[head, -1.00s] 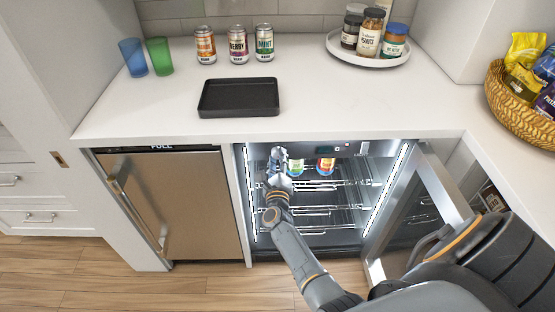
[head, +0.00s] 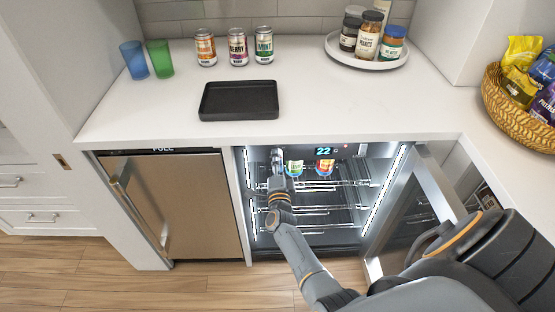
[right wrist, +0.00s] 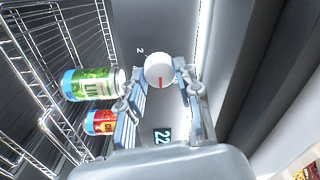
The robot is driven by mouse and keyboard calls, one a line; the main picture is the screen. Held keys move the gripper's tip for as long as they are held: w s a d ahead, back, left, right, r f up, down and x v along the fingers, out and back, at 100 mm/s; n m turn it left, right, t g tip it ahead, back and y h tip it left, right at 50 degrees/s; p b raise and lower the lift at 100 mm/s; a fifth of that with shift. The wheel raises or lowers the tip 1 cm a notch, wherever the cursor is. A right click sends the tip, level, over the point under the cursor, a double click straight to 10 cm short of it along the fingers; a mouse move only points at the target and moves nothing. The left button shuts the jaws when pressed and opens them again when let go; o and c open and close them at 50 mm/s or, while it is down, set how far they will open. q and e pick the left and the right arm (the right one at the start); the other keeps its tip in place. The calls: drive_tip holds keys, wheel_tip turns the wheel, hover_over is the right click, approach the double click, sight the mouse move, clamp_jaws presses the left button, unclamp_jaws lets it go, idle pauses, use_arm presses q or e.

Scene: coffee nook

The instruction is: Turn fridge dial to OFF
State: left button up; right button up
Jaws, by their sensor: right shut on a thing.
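The fridge dial (right wrist: 159,69) is a white round knob with a red mark, on the grey inner wall of the open fridge. A printed "2" shows beside it in the right wrist view; other markings are partly covered. My right gripper (right wrist: 160,84) has a finger on each side of the dial and is shut on it. In the head view, my right gripper (head: 277,156) reaches into the upper left of the fridge (head: 310,240) and hides the dial. A lit display (head: 323,152) reads 22. My left gripper is not in view.
The glass fridge door (head: 418,205) is open at the right. Cans (head: 238,46) and a black tray (head: 239,100) sit on the counter above.

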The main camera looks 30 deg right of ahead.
drive_tip(key=shift+n+y+p, duration=0.4)
drive_tip(key=shift+n+p, duration=1.7)
drive_tip(key=shift+n, duration=7.2)
drive_tip(key=o, duration=1.2)
drive_tip(key=shift+c, duration=0.2)
drive_tip(key=shift+r, duration=0.1)
